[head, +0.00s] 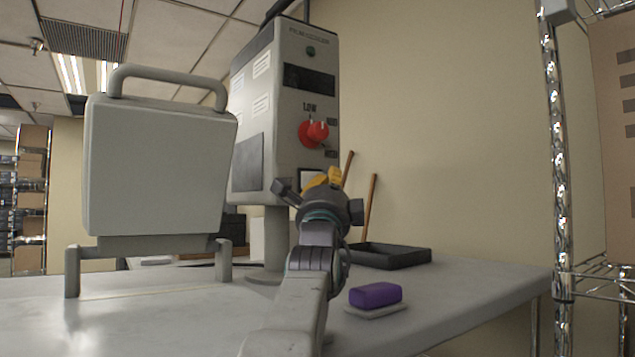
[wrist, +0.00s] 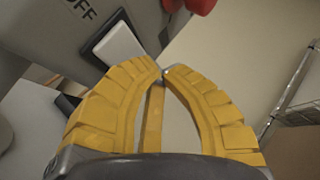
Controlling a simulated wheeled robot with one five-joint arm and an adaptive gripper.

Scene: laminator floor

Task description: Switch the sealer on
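The sealer's grey control box (head: 270,70) stands on a post at the back of the table. Its front has a small green light, a dark display, a red knob (head: 314,132) beside the word LOW, and a white rocker switch (head: 306,175) low down. In the wrist view the rocker switch (wrist: 118,42) sits in a black frame, with the word OFF printed beside it. My gripper (head: 334,176) is just in front of the box's lower part. Its yellow fingertips (wrist: 162,72) meet with nothing held, close beside the rocker. Whether they touch it I cannot tell.
A grey hinged panel with a handle (head: 160,165) stands left of the box. A black tray (head: 400,257) and a purple block (head: 375,295) on a pale pad lie to the right. Wooden handles (head: 370,205) lean behind. A wire shelf (head: 560,180) stands at far right.

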